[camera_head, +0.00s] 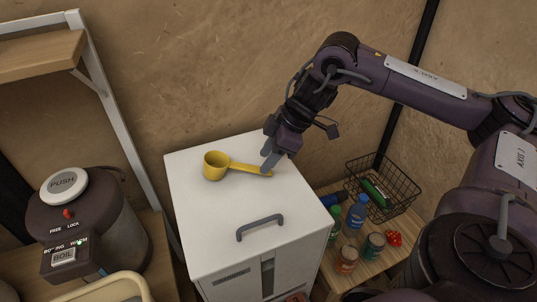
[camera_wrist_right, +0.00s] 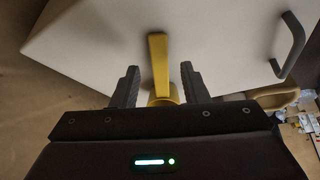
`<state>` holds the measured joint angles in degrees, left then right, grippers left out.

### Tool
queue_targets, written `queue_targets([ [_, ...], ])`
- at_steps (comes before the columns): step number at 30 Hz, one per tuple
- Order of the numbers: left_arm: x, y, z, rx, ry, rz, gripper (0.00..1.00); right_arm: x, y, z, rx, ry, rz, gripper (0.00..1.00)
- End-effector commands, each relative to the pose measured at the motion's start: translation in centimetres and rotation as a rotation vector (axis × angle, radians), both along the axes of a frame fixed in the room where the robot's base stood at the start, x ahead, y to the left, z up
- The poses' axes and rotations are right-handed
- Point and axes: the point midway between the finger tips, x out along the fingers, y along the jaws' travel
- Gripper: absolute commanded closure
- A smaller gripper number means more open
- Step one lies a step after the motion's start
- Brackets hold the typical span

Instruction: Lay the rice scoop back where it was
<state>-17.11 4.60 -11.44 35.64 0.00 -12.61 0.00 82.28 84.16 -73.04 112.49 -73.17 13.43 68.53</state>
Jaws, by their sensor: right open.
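The yellow rice scoop (camera_head: 216,166) lies on the white top of a cabinet (camera_head: 195,212), with its cup at the left and its handle pointing right. My right gripper (camera_head: 268,164) is over the handle's right end, with its fingers pointing down. In the right wrist view my open fingers (camera_wrist_right: 160,85) are apart, and the scoop (camera_wrist_right: 158,55) shows in the gap between them, clear of both. The cup's lower part is hidden there by the gripper body. My left gripper is not in view.
A grey handle (camera_head: 260,225) stands up from the cabinet top near its front. At the right, a wire basket (camera_head: 400,190), a blue bottle (camera_head: 357,212) and several jars stand on a lower wooden surface. A dark water boiler (camera_head: 110,225) stands at the left.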

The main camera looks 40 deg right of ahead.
Motion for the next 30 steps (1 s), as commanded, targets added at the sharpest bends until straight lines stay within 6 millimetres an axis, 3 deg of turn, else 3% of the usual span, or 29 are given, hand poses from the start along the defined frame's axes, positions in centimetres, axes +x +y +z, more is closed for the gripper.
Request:
queue_targets([
  [5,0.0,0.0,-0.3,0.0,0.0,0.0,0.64,-0.3,-0.6,1.5,0.0,-0.004,0.0,0.59],
  [11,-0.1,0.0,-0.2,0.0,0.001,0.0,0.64,-1.6,-2.3,5.7,0.001,-0.004,-0.003,0.59],
  [13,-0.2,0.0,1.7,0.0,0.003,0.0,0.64,-2.0,-2.7,7.6,0.0,-0.001,-0.003,0.59],
  [18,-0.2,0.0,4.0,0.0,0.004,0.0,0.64,-2.8,-3.6,9.6,0.0,0.001,-0.002,0.59],
  [30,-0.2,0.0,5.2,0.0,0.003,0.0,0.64,-3.4,-4.4,10.8,-0.001,0.001,0.001,0.59],
])
